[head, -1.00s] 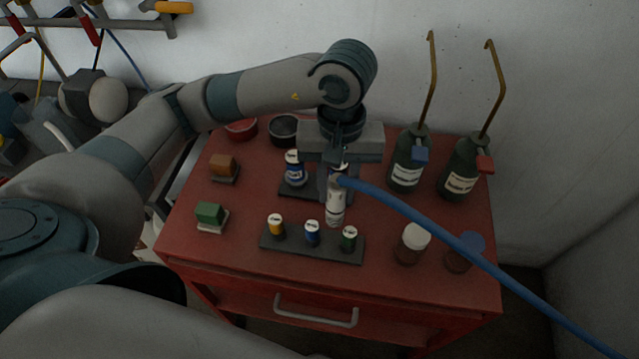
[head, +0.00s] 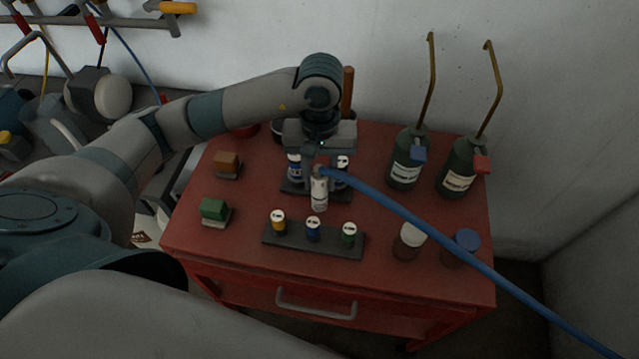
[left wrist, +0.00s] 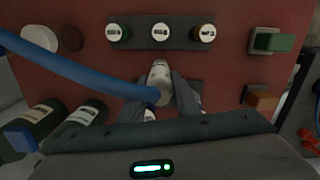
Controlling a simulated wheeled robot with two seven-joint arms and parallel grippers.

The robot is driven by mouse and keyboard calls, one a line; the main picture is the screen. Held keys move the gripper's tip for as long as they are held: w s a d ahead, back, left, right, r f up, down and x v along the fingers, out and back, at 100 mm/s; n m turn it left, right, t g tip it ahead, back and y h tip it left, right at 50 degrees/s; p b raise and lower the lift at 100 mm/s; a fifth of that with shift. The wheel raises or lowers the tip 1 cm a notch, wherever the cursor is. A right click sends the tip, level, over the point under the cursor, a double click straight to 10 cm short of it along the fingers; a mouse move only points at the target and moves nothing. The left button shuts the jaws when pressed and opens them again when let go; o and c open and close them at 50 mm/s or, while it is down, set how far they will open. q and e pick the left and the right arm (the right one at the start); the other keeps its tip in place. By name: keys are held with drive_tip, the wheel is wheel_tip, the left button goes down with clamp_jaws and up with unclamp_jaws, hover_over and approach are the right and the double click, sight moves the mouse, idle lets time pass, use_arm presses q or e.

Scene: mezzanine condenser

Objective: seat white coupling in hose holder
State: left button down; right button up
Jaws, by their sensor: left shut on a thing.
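The white coupling (head: 319,193), on the end of a blue hose, hangs upright in my left gripper (head: 319,170). The gripper is shut on it above the red cabinet top. In the left wrist view the coupling (left wrist: 160,76) shows between the two fingers (left wrist: 170,100). Behind it in the head view is a dark rear base (head: 289,188) with two labelled, white-topped pieces, one at each side. This may be the hose holder; its middle is hidden by the coupling and gripper. The coupling looks apart from it, but the exact gap cannot be told. My right gripper is not in view.
Two dark bottles (head: 406,160) with bent spouts stand at right, near two jars (head: 409,243). Green (head: 213,209) and brown (head: 227,163) blocks sit at left. The blue hose (head: 430,235) trails right over the jars.

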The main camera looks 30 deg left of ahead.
use_arm(q)
wheel_tip(320, 180, down, 2)
drive_tip(key=shift+f+p, duration=0.25)
drive_tip(key=shift+p, duration=0.5)
drive_tip(key=shift+f, duration=0.3)
drive_tip(key=shift+f, duration=0.1)
drive_tip(key=shift+f+b, duration=0.15)
drive_tip(key=shift+b, duration=0.15)
drive_tip(key=c, duration=1.3)
unclamp_jaws()
drive_tip(key=shift+c, duration=0.2)
drive_tip(key=shift+r, duration=0.2)
